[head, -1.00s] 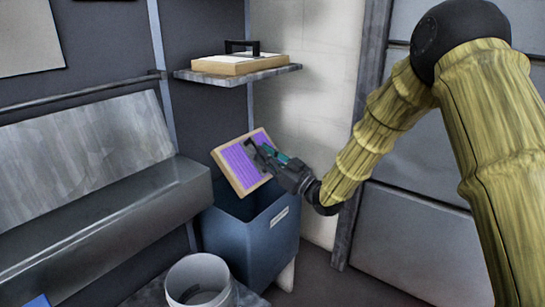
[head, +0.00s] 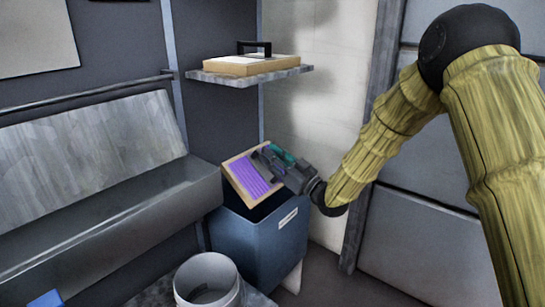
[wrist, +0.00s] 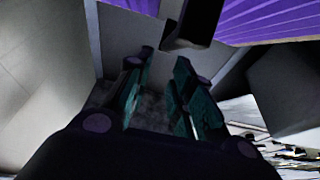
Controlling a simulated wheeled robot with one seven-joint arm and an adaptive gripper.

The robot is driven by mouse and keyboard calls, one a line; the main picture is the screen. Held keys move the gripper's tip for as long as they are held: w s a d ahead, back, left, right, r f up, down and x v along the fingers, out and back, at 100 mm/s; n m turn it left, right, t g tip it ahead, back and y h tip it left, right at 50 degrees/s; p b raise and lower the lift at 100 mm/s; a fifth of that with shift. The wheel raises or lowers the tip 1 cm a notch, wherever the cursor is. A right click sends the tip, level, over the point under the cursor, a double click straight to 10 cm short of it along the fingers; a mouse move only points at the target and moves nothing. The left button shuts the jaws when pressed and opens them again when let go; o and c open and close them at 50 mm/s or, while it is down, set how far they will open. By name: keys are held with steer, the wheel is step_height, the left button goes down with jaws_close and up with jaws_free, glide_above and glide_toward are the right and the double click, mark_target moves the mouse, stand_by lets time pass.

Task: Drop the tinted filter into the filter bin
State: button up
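The tinted filter, a purple pleated panel in a pale wooden frame (head: 250,180), is tilted over the mouth of the blue filter bin (head: 258,245). Its lower edge overlaps the bin opening; whether it touches the rim is not clear. My gripper (head: 268,160) is beside the filter's upper right side. In the wrist view my gripper (wrist: 158,100) has its teal-padded fingers apart, with floor showing between them. The filter's dark handle (wrist: 195,25) and purple face (wrist: 270,20) are past the fingertips, not between them. The bin's inside is mostly hidden.
A shelf (head: 235,80) above the bin holds another framed filter with a black handle (head: 250,65). A white bucket (head: 207,280) stands in front of the bin. A grey metal trough (head: 110,225) runs along the left.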

steer(key=shift+o, duration=0.3)
steer(key=v, duration=1.2)
steer(key=shift+f, duration=0.2)
stand_by(0.4)
steer(key=s+d+f+m+g+h, duration=0.1)
steer(key=s+d+f+m+h, duration=0.15)
steer(key=f, duration=0.75)
steer(key=s+d+f+m+h, duration=0.2)
steer(key=s+f+h, duration=0.2)
steer(key=f, duration=0.6)
steer(key=s+d+f+m+g+h, duration=0.1)
steer(key=s+d+f+m+h, duration=0.2)
steer(key=f, duration=0.7)
steer(key=s+d+f+m+g+h, duration=0.1)
steer(key=s+d+f+g+h, duration=0.1)
steer(key=s+f, duration=0.55)
steer(key=s+d+f+m+g+h, duration=0.1)
steer(key=s+d+f+g+h, duration=0.2)
steer(key=s, duration=0.7)
steer(key=s+d+f+m+g+h, duration=0.1)
steer(key=s+d+f+g, duration=0.1)
steer(key=s+f, duration=0.55)
steer(key=s+d+g+h, duration=0.2)
steer(key=s+d+g, duration=0.1)
steer(key=s, duration=1)
step_height(320, 180, up, 33)
steer(key=p, duration=3.3)
steer(key=shift+s+d+r+m+g+p, duration=0.2)
steer(key=shift+s+m+g+p, duration=0.1)
steer(key=shift+m+p, duration=0.1)
